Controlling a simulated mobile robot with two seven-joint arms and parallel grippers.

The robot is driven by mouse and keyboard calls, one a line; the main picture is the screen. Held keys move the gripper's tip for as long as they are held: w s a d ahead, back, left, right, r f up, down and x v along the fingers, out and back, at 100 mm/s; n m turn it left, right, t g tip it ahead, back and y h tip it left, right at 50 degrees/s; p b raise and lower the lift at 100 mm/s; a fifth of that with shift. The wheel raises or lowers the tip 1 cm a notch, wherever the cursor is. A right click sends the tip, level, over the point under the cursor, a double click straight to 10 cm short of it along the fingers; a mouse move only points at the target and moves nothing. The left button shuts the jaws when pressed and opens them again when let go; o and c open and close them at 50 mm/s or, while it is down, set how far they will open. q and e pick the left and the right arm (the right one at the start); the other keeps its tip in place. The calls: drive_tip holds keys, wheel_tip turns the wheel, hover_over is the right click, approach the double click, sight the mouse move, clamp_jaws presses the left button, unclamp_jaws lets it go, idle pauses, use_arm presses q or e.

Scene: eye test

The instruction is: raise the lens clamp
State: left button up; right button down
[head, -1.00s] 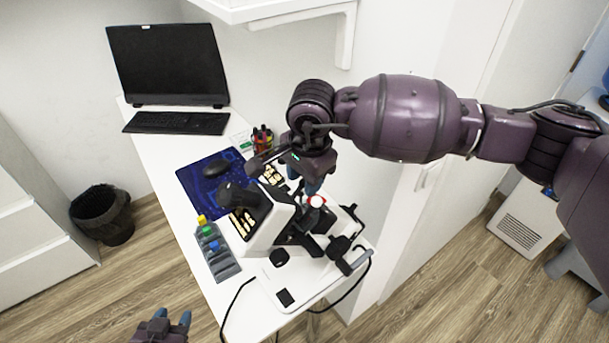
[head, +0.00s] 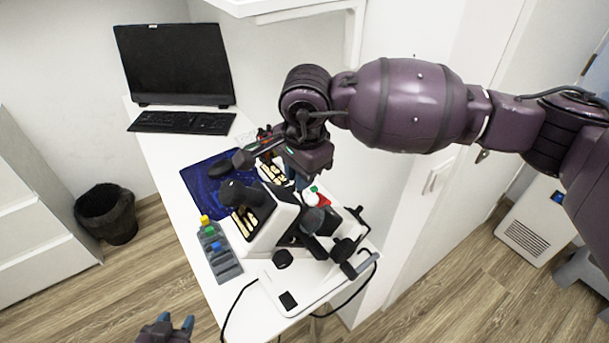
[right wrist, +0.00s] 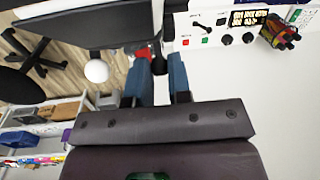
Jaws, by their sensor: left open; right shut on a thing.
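The lensmeter, a white and black instrument (head: 283,222), stands on the desk. My right gripper (head: 295,180) reaches in over it from the upper right, its blue fingertips partly hidden behind the instrument. In the right wrist view my right gripper (right wrist: 162,82) is shut on a small dark part (right wrist: 159,62), which I take as the lens clamp; its outline is mostly hidden. A white round knob (head: 311,197) with red beside it is close to the fingers, also in the right wrist view (right wrist: 96,71). My left gripper (head: 174,321) is open and empty at the bottom edge, away from the desk.
On the desk (head: 165,145) are a monitor (head: 178,62), a keyboard (head: 182,122), a blue mat (head: 197,192) with a mouse, and a grey rack of coloured-cap bottles (head: 220,255). A shelf (head: 285,8) overhangs the back. A black bin (head: 105,213) stands on the floor.

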drive_tip(key=shift+a+r, duration=0.15)
drive_tip(key=shift+r, duration=0.05)
drive_tip(key=c, duration=1.1)
unclamp_jaws()
drive_tip(key=shift+s, duration=0.15)
drive_tip(key=shift+o, duration=0.2)
wheel_tip(320, 180, up, 11)
drive_tip(key=shift+s+d+b, duration=0.4)
drive_tip(key=shift+b, duration=0.05)
drive_tip(key=shift+f, duration=0.15)
